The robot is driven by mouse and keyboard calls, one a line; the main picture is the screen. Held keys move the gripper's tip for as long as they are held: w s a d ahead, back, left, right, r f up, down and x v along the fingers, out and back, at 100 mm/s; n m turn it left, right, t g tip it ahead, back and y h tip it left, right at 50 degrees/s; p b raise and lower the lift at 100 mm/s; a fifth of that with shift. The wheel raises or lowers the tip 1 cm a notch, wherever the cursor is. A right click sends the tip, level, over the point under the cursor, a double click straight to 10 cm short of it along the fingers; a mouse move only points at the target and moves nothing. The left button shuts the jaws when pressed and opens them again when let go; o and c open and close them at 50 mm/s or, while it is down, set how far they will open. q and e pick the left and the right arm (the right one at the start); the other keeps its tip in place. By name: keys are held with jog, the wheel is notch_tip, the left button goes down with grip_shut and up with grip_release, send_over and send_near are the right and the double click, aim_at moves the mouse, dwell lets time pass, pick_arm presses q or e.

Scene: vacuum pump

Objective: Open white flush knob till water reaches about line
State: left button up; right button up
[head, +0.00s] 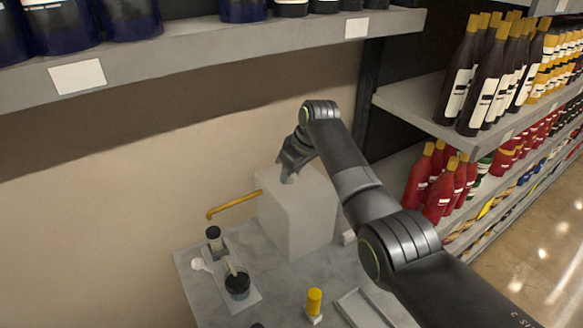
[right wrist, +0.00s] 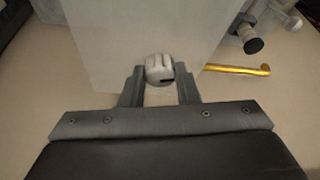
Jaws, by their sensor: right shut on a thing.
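The white flush knob (right wrist: 160,68) sits between the two fingers of my right gripper (right wrist: 160,84) in the right wrist view, and the gripper is shut on it. The knob is at a face of the pale box-shaped pump body (right wrist: 105,35). In the head view my right gripper (head: 288,178) is at the upper part of this box (head: 300,222), and the knob is hidden there. A yellow spout (head: 233,205) sticks out left from the box. I see no water and no level line. My left gripper is not in view.
The box stands on a grey marble-like table (head: 270,288). A small stand with black-capped parts (head: 237,284), a yellow-capped item (head: 314,301) and a shallow tray (head: 362,308) are on the table. Shelves with bottles (head: 490,85) are at the right; another shelf (head: 200,48) hangs above.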

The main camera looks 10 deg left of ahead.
jog(key=shift+w+r+n, duration=0.1)
jog(key=shift+n, duration=0.3)
jog(key=shift+n+g+b, duration=0.3)
jog(key=shift+n+b, duration=0.1)
jog(key=shift+n, duration=0.3)
jog(key=shift+n+g+y+b, duration=0.4)
jog(key=shift+n+b, duration=0.55)
jog(key=shift+n, duration=0.05)
jog(key=o, duration=1)
jog(key=shift+c, duration=0.2)
